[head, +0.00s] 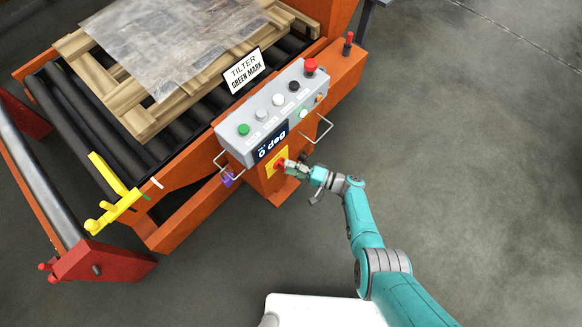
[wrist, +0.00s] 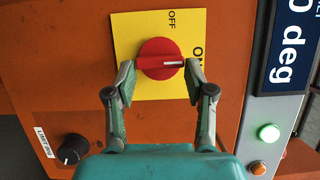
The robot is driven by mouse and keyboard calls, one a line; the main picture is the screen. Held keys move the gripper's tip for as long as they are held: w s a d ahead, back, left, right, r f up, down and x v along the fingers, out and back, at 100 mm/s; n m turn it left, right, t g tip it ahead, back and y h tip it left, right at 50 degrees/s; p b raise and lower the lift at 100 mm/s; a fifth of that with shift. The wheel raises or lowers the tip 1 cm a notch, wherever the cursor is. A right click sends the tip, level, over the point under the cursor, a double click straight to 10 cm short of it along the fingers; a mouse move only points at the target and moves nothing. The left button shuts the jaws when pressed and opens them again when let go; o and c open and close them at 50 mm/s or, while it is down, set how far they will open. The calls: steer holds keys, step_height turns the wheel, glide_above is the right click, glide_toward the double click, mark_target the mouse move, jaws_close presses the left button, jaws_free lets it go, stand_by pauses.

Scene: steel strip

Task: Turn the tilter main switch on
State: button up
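The tilter main switch (wrist: 160,58) is a round red knob on a yellow plate (wrist: 130,30) on the orange post. Its white mark points right in the wrist view, towards the word ON; OFF is printed at the plate's upper edge there. The switch also shows in the head view (head: 279,164), under the grey control box. My gripper (wrist: 160,75) has one fingertip on each side of the knob, and both appear to touch it. In the head view my gripper (head: 290,167) is up against the switch.
The grey control box (head: 234,128) carries several buttons, a red mushroom button (head: 311,66) and wire guards on both sides. A green lamp (wrist: 268,133) glows. A black knob (wrist: 73,149) sits at lower left in the wrist view. Open floor lies to the right.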

steer(key=shift+o, duration=1.4)
steer(key=shift+d, duration=0.1)
steer(key=v, duration=1.1)
steer(key=shift+d, duration=0.4)
steer(key=shift+s+f, duration=0.1)
steer(key=shift+s, duration=0.05)
